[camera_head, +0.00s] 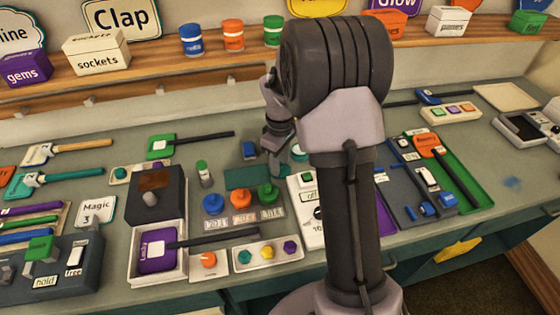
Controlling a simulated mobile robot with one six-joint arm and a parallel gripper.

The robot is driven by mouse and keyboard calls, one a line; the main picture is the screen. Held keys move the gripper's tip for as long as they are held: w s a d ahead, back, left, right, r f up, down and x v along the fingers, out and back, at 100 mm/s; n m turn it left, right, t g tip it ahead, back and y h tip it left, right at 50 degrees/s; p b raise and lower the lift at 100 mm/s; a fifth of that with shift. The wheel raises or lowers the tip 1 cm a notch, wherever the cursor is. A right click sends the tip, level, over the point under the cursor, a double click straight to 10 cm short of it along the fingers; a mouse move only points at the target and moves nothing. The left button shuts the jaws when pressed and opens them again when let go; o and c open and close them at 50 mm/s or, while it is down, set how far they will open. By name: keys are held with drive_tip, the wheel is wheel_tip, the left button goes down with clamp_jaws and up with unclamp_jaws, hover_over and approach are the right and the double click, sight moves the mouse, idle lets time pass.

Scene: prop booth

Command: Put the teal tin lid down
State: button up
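My gripper (276,163) points down over the middle of the counter, just left of my arm. Its fingers are small and partly dark, and their gap cannot be made out. A small round teal piece (299,154), which may be the teal tin lid, shows right beside the fingers, partly hidden by my arm. I cannot tell whether the fingers touch or hold it. A flat dark-teal mat (240,178) lies just left of and below the gripper.
Blue (213,204), orange (240,198) and green (268,193) knobs stand close in front. A grey cylinder with a green top (203,173) and a blue block (249,150) are nearby. A green tray (470,180) lies right. Bare counter shows behind the gripper.

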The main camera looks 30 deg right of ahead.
wheel_tip(320, 180, up, 17)
drive_tip(key=s+a+m+p, duration=0.1)
drive_tip(key=a+p, duration=0.2)
drive_tip(key=p, duration=0.2)
drive_tip(key=s+a+r+m+t, duration=0.3)
drive_tip(key=s+a+r+m, duration=0.1)
drive_tip(key=s+a+r, duration=0.45)
drive_tip(key=s+a+m+t+y, duration=0.2)
drive_tip(key=s+a+m, duration=0.3)
drive_tip(key=s, duration=0.8)
drive_tip(key=shift+s+a+f+t, duration=0.2)
drive_tip(key=shift+s+a+t, duration=0.2)
drive_tip(key=shift+a, duration=0.35)
wheel_tip(320, 180, down, 2)
drive_tip(key=shift+f+b, duration=0.1)
drive_tip(key=shift+b, duration=0.8)
